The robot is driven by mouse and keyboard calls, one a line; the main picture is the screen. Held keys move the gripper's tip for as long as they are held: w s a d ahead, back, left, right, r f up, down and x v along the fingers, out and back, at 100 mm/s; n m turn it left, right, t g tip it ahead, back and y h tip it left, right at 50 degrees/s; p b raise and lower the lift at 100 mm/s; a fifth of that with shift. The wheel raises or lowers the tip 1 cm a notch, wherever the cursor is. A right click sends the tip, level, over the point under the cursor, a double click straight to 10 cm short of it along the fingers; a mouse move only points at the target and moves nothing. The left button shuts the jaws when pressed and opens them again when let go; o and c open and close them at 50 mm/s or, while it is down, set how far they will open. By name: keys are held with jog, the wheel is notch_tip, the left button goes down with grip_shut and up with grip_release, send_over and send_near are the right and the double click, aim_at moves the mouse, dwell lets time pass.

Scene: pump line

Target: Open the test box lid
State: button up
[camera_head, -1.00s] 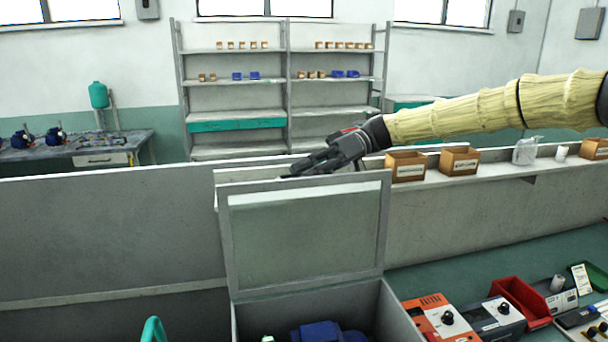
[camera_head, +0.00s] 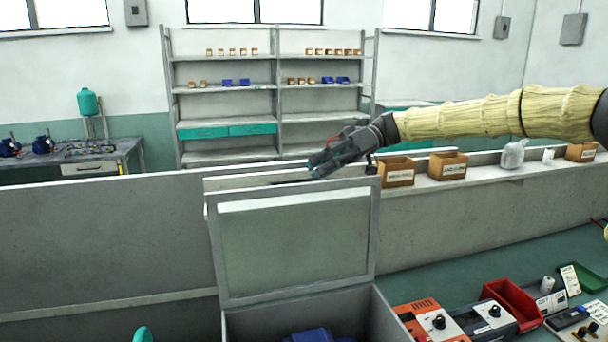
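The test box (camera_head: 392,322) stands at the bottom centre, a grey box with a blue thing (camera_head: 318,335) partly visible inside. Its lid (camera_head: 293,240), a grey frame around a pale window panel, stands raised, roughly upright at the box's back edge. My gripper (camera_head: 318,168) is just above and behind the lid's top edge, reaching in from the right. I cannot tell whether it touches the lid. Its fingers are dark and seen from the side, so their opening is unclear. I see nothing held in them.
A ledge behind the box holds cardboard bins (camera_head: 397,172) and a white bag (camera_head: 513,154). To the right of the box are an orange instrument (camera_head: 432,320), a red bin (camera_head: 512,305) and a green tray (camera_head: 583,277). A shelf unit (camera_head: 275,95) stands at the far wall.

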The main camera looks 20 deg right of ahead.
jog(key=shift+v, duration=2.6)
